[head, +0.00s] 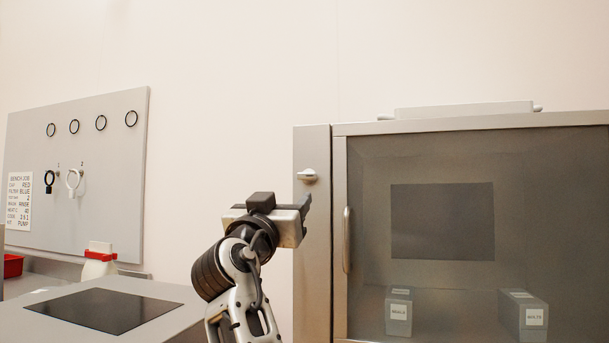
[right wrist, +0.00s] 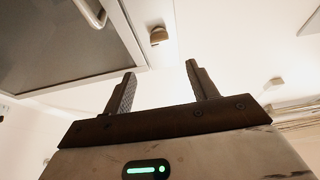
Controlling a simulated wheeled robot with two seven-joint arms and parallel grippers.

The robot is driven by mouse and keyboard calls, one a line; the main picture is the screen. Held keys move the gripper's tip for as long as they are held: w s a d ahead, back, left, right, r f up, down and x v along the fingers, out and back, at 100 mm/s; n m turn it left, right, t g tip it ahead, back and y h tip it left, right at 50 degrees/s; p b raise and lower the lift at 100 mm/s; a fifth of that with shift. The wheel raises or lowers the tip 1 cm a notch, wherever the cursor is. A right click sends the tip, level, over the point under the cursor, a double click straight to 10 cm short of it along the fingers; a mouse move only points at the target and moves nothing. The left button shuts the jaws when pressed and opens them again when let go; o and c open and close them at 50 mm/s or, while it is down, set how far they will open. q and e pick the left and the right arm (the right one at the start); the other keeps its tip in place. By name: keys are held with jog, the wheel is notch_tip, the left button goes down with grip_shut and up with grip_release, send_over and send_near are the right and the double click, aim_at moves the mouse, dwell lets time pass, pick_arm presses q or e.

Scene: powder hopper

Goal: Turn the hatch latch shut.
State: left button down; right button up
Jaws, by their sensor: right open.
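The hatch latch (head: 307,176) is a small pale knob with a flat lever on the narrow left post of the grey cabinet. Its lever looks roughly level in the head view. It also shows in the right wrist view as a tan knob (right wrist: 158,36), beyond the fingertips and between their lines. My right gripper (head: 307,205) is just below and in front of the latch, apart from it. Its two fingers (right wrist: 162,70) are spread with nothing between them. The hatch door (head: 365,215) looks closed against the frame. My left gripper is out of view.
A vertical bar handle (head: 346,240) sticks out from the door just right of the post. Two labelled grey boxes (head: 398,312) stand behind the door's pane. A pegboard (head: 110,200) with rings and a bench (head: 110,305) are at left. The wall space above the gripper is clear.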

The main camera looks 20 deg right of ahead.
aim_at(305, 176)
jog(key=p+x, duration=0.8)
jog(key=x, duration=0.4)
jog(key=shift+r, duration=0.25)
jog(key=shift+w+d, duration=0.2)
jog(key=shift+w, duration=0.15)
jog(key=shift+w+d+r, duration=0.1)
jog(key=shift+w+d, duration=0.05)
jog(key=shift+w, duration=0.05)
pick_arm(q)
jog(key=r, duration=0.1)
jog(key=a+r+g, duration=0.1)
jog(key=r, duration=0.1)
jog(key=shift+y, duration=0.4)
pick_arm(e)
jog(key=shift+w, duration=0.1)
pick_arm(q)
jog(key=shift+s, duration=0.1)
pick_arm(e)
jog(key=c, duration=1)
